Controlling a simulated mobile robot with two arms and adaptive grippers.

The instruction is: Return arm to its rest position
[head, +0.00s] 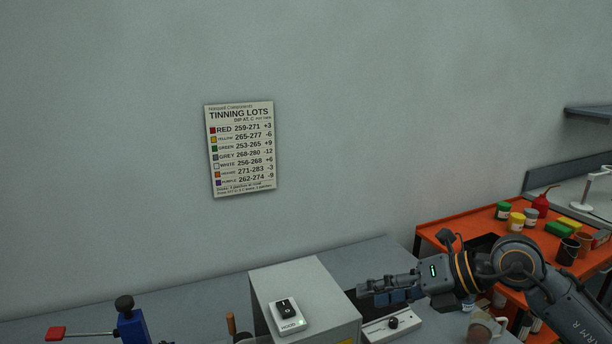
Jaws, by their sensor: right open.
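My right gripper (374,287) is open, and I see nothing between its fingers. Its arm comes in from the lower right, and the gripper points left over the workbench, just right of a grey box. A white device with a dark knob (393,322) lies below the gripper. My left gripper is not in view.
The grey box (322,296) carries a switch marked HOOD (288,315). A blue tool with a red-tipped lever (128,322) stands at the lower left. An orange cart (437,229) with several pots is at the right. A TINNING LOTS chart (241,150) hangs on the wall.

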